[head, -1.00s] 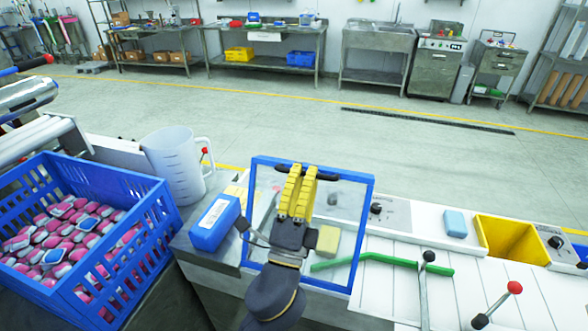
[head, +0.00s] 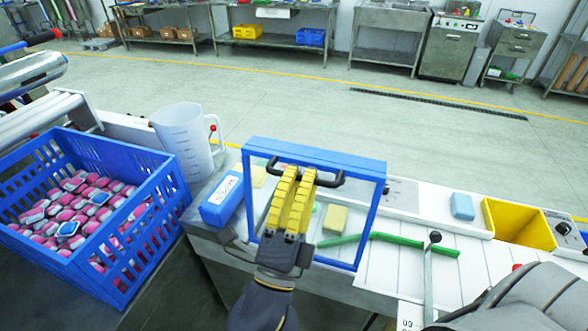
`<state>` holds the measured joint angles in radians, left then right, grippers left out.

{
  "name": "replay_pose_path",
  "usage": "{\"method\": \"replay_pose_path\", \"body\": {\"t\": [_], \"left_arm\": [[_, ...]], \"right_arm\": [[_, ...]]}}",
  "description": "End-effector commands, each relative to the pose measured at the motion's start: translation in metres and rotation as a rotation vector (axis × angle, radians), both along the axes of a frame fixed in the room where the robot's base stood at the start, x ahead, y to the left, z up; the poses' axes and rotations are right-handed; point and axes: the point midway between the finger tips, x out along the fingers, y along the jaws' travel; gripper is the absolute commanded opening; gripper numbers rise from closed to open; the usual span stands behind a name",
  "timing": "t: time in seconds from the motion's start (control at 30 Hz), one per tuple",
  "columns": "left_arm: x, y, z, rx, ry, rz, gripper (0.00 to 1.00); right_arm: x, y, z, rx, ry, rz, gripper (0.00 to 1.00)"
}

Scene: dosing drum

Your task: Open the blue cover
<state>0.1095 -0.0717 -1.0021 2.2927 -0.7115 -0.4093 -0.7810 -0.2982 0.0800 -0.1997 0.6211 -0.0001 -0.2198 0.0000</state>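The blue cover (head: 375,215) is a blue square frame around a clear pane, with a black handle (head: 330,181) near its top edge. It stands tilted over the left end of the white counter. My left gripper (head: 296,172) has yellow fingers close together across the handle and looks shut on it. The finger pads' contact is hidden behind the fingers. My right gripper is out of view; a grey part of my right arm (head: 535,300) shows at the lower right.
A blue crate (head: 150,225) of pink packs and a clear jug (head: 185,142) stand left. A blue box (head: 222,200) is beside the cover. A green bar (head: 410,243), a lever with a black knob (head: 434,238) and a yellow bin (head: 520,222) are to the right.

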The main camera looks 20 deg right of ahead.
Motion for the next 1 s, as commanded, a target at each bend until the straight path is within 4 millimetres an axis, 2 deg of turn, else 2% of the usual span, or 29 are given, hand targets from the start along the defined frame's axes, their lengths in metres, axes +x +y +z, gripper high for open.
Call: {"method": "replay_pose_path", "body": {"t": [0.03, 0.37, 0.4, 0.5, 0.8, 1.0], "left_arm": [[0.001, -0.002, -0.006, 0.01, 0.011, -0.001, 0.0], [0.001, -0.002, -0.007, 0.011, 0.013, -0.002, 0.0], [0.001, -0.002, -0.007, 0.011, 0.013, -0.002, 0.09], [0.001, -0.002, -0.006, 0.01, 0.01, -0.002, 0.2], [-0.001, 0.0, -0.004, 0.006, 0.006, -0.001, 0.2], [-0.011, 0.009, -0.013, 0.005, 0.007, -0.002, 0.2]], "right_arm": [[-0.001, 0.0, 0.0, 0.0, 0.001, 0.0, 0.44], [-0.004, 0.0, 0.0, -0.001, 0.005, 0.001, 0.44], [-0.004, 0.0, 0.0, -0.001, 0.005, 0.001, 0.44], [-0.004, 0.0, 0.0, -0.001, 0.005, 0.001, 0.44], [-0.003, -0.002, 0.0, -0.001, 0.004, 0.001, 0.44], [-0.003, -0.001, 0.0, -0.001, 0.004, 0.001, 0.44]]}}
